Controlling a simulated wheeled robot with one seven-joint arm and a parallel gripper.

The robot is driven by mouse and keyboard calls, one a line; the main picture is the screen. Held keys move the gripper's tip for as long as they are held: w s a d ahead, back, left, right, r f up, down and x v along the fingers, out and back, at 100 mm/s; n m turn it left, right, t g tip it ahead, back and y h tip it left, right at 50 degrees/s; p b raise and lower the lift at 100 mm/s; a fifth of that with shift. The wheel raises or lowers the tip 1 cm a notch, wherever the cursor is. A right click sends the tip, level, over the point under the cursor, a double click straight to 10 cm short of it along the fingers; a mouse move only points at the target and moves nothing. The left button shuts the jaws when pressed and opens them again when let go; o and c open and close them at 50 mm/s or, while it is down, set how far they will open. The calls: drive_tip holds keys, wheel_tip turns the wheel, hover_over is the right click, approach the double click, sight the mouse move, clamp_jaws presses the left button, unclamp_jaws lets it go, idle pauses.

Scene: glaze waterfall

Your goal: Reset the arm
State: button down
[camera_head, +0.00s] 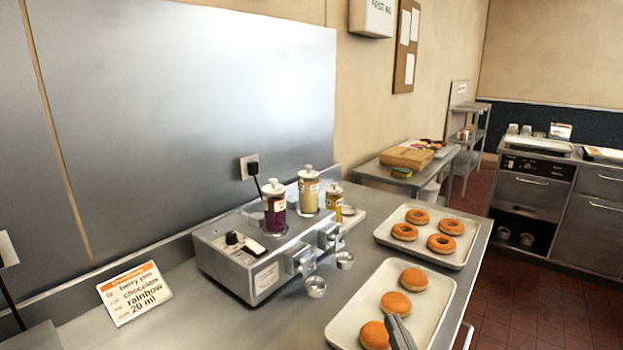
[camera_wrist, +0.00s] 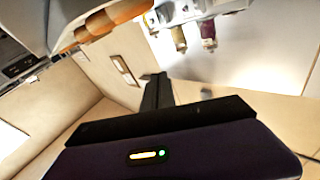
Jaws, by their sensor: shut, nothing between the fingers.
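My gripper (camera_head: 400,333) shows at the bottom of the head view, in front of the near tray. It also shows in the wrist view, where its dark shut fingers (camera_wrist: 157,92) point at the wall and hold nothing. In the wrist view the picture is turned over, with the counter and the jars along the top. Part of my arm is outside the head view.
The near tray (camera_head: 345,325) holds filled doughnuts and the far tray (camera_head: 463,257) holds ring doughnuts. A dispenser (camera_head: 265,273) with jars stands on the counter, with small metal cups (camera_head: 316,288) in front. An order card (camera_head: 134,293) stands at left.

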drive_tip(key=s+d+f+g+h, duration=0.1)
drive_tip(key=s+f, duration=0.2)
drive_tip(key=s, duration=1)
drive_tip(key=s+d+f+g+h, duration=0.1)
drive_tip(key=s+d+f+g, duration=0.1)
drive_tip(key=s, duration=1.1)
drive_tip(key=s+d+f+g, duration=0.1)
drive_tip(key=s+f, duration=0.3)
drive_tip(key=s, duration=0.9)
drive_tip(key=shift+s+d+f+g+h, duration=0.15)
drive_tip(key=shift+s+d+g+h, duration=0.2)
drive_tip(key=shift+d, duration=0.4)
